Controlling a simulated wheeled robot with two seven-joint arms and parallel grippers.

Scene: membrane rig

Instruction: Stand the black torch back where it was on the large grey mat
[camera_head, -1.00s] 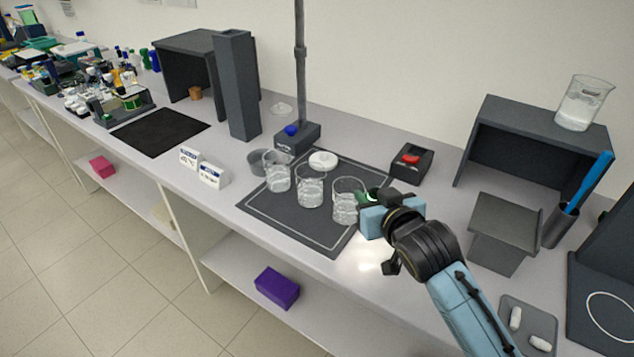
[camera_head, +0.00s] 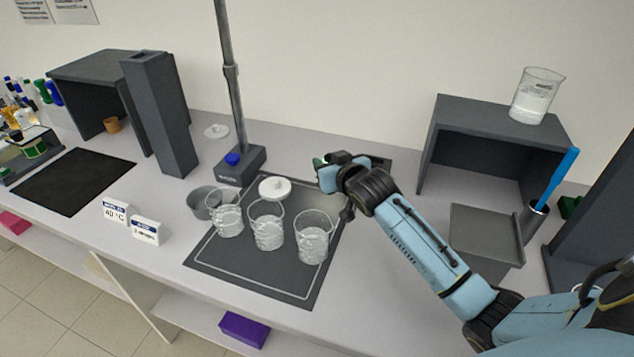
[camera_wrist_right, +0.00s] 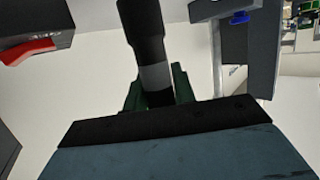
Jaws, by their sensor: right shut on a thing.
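The black torch (camera_wrist_right: 148,45) is held in my right gripper (camera_wrist_right: 156,92), between its green fingers, in the right wrist view. A grey band shows on the torch near the fingers. In the head view my right gripper (camera_head: 322,168) is raised by the back right corner of the large grey mat (camera_head: 238,273); the torch cannot be made out there. The mat has a pale outline and carries three beakers (camera_head: 226,222), (camera_head: 266,233), (camera_head: 313,245) with clear contents. My left gripper is not in view.
A white round piece (camera_head: 274,188) lies behind the beakers. The stand base (camera_head: 240,166) with a blue knob and a grey bowl (camera_head: 199,203) border the mat. A box with a red switch (camera_wrist_right: 28,48) shows in the wrist view. A grey shelf (camera_head: 490,120) stands right.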

